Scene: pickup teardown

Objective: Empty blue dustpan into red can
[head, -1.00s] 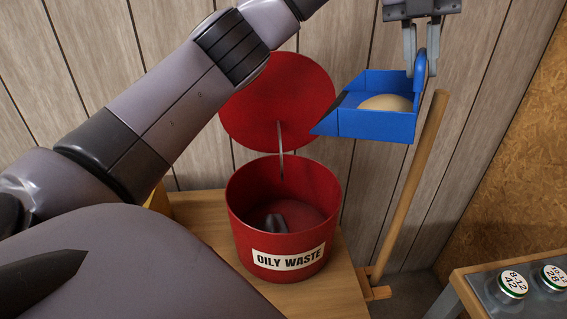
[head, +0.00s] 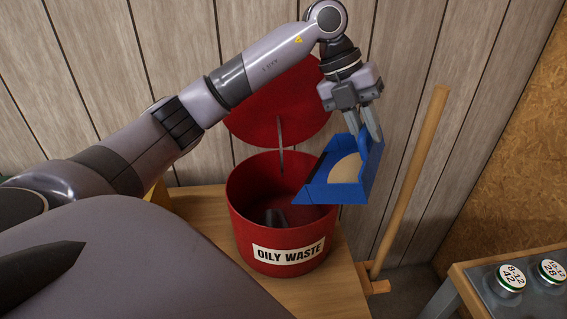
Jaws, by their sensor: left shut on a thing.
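The blue dustpan (head: 336,194) holds a mound of tan material (head: 346,170). My left gripper (head: 369,138) is shut on the dustpan at its back end and holds it in the air. The dustpan tilts with its open lip down to the left, over the right rim of the red can (head: 240,221). The can is labelled OILY WASTE and stands upright. Its round red lid (head: 265,110) is raised behind it. A dark grey object (head: 275,218) lies inside the can. My right gripper is not in view.
The can stands on a wooden bench (head: 340,290). A wooden pole (head: 412,180) leans upright to the right of the dustpan. At lower right is a table with a grey tray holding labelled round caps (head: 510,279). A plank wall is close behind.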

